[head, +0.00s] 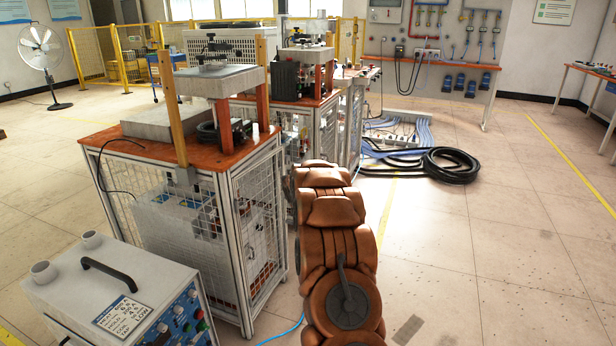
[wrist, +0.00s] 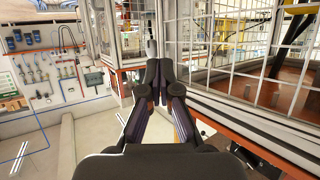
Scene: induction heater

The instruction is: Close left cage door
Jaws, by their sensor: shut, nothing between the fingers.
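The nearest cage, a metal frame with white wire mesh under an orange-brown top (head: 105,140), stands left of my arm in the head view. Its right-hand mesh side (head: 258,225) faces my arm; I cannot tell surely which panel is the left door or how far open it is. My gripper (wrist: 158,66) shows in the wrist view with its dark fingers together and empty. A mesh panel (wrist: 258,72) fills the right of that view, beside the fingers; I see no clear contact. In the head view my own arm hides the gripper.
A grey control box (head: 120,290) stands at the front left. A second cage bench (head: 300,105) stands behind the first. A black hose coil (head: 450,165) lies on the floor beyond my arm. The floor on the right (head: 490,230) is clear.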

